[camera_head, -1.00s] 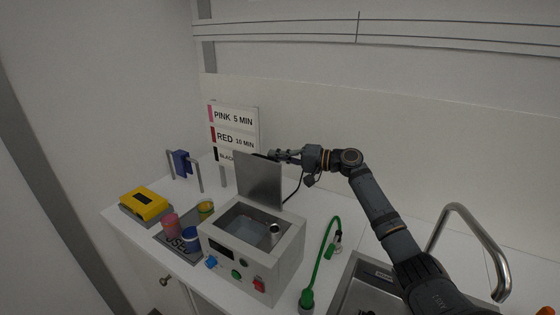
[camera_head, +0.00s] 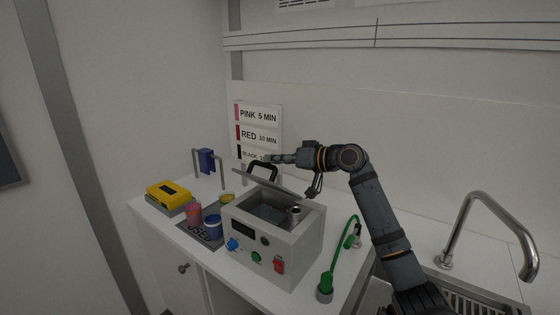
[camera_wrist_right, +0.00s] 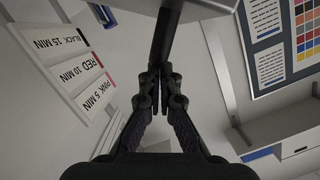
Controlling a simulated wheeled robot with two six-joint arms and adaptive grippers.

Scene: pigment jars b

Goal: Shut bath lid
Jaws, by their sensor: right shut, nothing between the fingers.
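The bath (camera_head: 302,240) is a grey box with an open well and buttons on its front. Its grey lid (camera_head: 270,183) is hinged at the back and tilted partway down over the well, with a black handle (camera_head: 263,167) on its upper side. The well is still uncovered at the front, and a metal-topped jar (camera_head: 296,212) stands in it. My right gripper (camera_head: 268,158) is behind and above the lid, close to the handle; I cannot tell whether it touches. It is shut and empty, as the wrist view shows (camera_wrist_right: 162,78). My left gripper is out of view.
A pink jar (camera_head: 194,213), a blue jar (camera_head: 213,229) and a yellow-topped jar (camera_head: 227,197) stand left of the bath. A yellow device (camera_head: 168,193) is farther left. A time sign (camera_head: 258,135) stands behind.

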